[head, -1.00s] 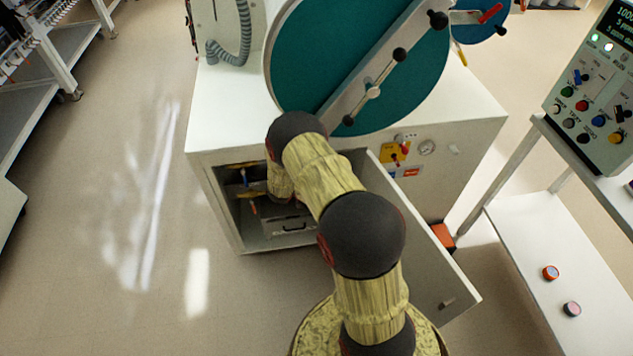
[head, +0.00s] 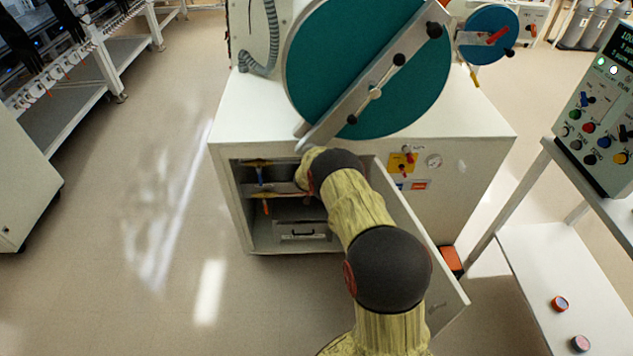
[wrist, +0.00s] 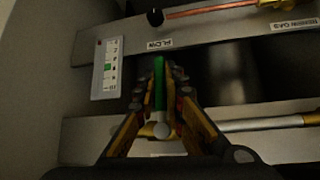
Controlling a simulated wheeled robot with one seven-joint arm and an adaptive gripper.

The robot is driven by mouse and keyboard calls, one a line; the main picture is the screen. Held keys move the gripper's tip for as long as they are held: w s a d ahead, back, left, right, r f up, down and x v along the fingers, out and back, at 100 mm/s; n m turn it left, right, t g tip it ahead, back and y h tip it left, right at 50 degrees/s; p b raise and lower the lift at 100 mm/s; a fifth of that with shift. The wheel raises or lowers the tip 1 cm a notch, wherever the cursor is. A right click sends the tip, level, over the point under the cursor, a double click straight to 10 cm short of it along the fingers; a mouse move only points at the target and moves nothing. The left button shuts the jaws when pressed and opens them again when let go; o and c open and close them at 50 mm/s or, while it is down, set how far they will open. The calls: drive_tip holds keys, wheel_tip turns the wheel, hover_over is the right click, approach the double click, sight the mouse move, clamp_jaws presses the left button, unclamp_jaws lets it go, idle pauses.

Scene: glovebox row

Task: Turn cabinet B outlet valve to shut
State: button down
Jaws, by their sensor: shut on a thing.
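In the wrist view my gripper (wrist: 160,100) has its two fingers closed on either side of a green valve handle (wrist: 159,84). The green handle is a narrow lever that points up in the picture, between the fingertips. A brass-coloured fitting (wrist: 152,130) shows at its near end. A small label, likely reading FLOW, sits on the grey rail just beyond. In the head view my arm reaches into the open lower compartment (head: 247,215) of the white cabinet (head: 465,160), and my gripper is hidden there. I cannot read a cabinet letter or a shut mark.
The cabinet's door (head: 435,250) stands open right of my arm. A white indicator plate (wrist: 107,68) with a green mark is left of the handle. A copper pipe (wrist: 215,8) and a pale pipe (wrist: 262,124) run nearby. A drawer (head: 303,231) lies low inside; floor is clear at left.

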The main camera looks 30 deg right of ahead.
drive_tip(key=shift+a, duration=0.1)
drive_tip(key=c, duration=1.9)
unclamp_jaws()
drive_tip(key=v, duration=1.1)
drive_tip(key=shift+s+a+r, duration=0.2)
drive_tip(key=shift+s+r, duration=0.05)
drive_tip(key=shift+r, duration=0.05)
